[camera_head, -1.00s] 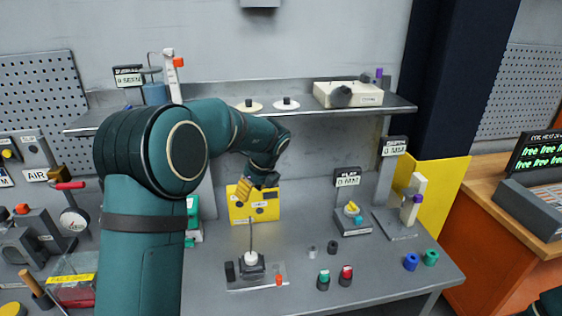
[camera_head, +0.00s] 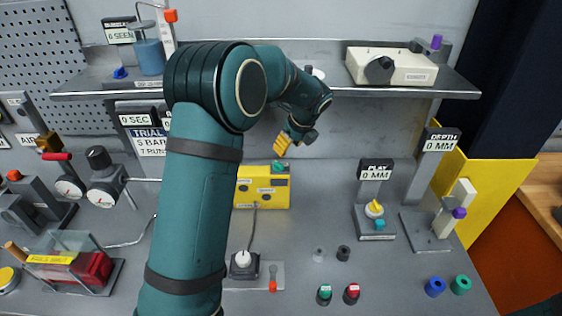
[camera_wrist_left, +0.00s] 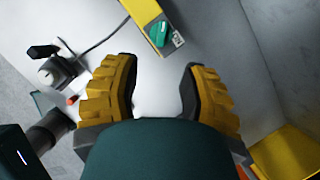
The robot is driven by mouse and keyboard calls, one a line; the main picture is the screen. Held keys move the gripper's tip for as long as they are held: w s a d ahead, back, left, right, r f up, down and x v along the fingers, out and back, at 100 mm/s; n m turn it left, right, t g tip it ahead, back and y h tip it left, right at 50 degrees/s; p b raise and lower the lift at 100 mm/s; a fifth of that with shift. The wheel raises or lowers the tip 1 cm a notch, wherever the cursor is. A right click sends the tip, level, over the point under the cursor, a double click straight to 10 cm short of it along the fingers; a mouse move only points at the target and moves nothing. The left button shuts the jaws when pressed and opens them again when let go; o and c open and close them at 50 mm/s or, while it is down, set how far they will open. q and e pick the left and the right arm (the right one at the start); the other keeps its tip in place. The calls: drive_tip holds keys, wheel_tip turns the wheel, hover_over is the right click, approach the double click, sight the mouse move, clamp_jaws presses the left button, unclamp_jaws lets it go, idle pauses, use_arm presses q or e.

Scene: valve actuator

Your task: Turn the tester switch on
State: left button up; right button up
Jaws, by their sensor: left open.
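A yellow box (camera_head: 262,190) with dark knobs or sockets on its front stands on the bench against the wall; its labels are too small to read. A green knob (camera_head: 279,168) sits on its top right. In the left wrist view the yellow box (camera_wrist_left: 143,12) and green knob (camera_wrist_left: 160,38) show at the top, beyond the fingertips. My left gripper (camera_head: 284,143) is just above the box; its yellow-padded fingers (camera_wrist_left: 160,72) are open, with nothing between them. I cannot tell which part is the tester switch. My right gripper is not in view.
A cable runs from the box to a white-capped black device (camera_head: 243,263). A small stand with a yellow knob (camera_head: 374,209) is to the right. The bench between them is mostly clear.

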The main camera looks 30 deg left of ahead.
sight(279, 164)
use_arm(q)
drive_tip(key=x, duration=1)
drive_tip(key=shift+w+f, duration=0.1)
drive_tip(key=shift+f, duration=0.1)
drive_tip(key=shift+c, duration=0.4)
clamp_jaws()
